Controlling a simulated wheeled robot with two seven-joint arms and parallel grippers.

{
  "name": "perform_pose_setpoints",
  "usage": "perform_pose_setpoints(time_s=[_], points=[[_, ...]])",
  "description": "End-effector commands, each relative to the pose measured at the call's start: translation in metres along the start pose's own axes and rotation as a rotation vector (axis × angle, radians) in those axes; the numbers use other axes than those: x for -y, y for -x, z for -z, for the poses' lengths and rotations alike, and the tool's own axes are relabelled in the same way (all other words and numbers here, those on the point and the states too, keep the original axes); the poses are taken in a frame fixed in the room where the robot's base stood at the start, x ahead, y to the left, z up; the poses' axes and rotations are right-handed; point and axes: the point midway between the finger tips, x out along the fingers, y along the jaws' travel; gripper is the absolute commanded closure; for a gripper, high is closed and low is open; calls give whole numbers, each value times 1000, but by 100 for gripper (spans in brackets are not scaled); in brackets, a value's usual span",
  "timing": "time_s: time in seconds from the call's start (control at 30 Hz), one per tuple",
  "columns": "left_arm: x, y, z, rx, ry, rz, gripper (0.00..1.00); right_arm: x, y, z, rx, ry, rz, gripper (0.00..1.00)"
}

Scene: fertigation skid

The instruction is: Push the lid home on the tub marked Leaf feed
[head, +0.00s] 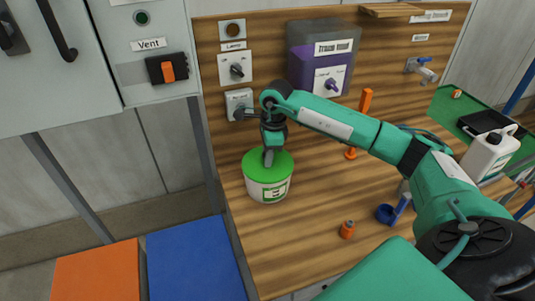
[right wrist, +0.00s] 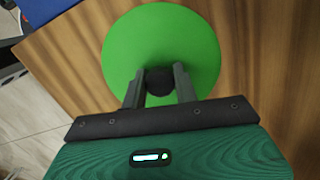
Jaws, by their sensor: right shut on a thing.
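The white tub (head: 267,190) stands on the wooden bench near its left edge. Its label is too small to read. The green lid (head: 283,161) covers the tub's top and looks about level. I cannot tell how tightly it sits on the rim. In the right wrist view the lid (right wrist: 201,55) is a green disc with a dark knob (right wrist: 159,82) at its middle. My right gripper (head: 269,158) points down at the lid from above. In the right wrist view its fingers (right wrist: 159,85) are shut on the knob. My left gripper is not in view.
A wooden back panel carries a purple tank (head: 305,70), a knob switch (head: 236,70) and a tap (head: 421,68). An orange fitting (head: 347,229) and a blue cup (head: 386,213) are on the bench to the right. A white jug (head: 487,155) stands at far right.

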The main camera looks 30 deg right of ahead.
Motion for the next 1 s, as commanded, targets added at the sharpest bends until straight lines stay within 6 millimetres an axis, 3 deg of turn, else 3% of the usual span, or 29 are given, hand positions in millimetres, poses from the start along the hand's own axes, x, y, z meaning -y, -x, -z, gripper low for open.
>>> perform_pose_setpoints(time_s=[0.1,0.47,1.0], points=[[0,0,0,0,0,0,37,0,0,0,0,0,-1,56],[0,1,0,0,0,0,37,0,2,0,0,0,0,56],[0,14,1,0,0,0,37,0,29,-4,0,1,-1,56]])
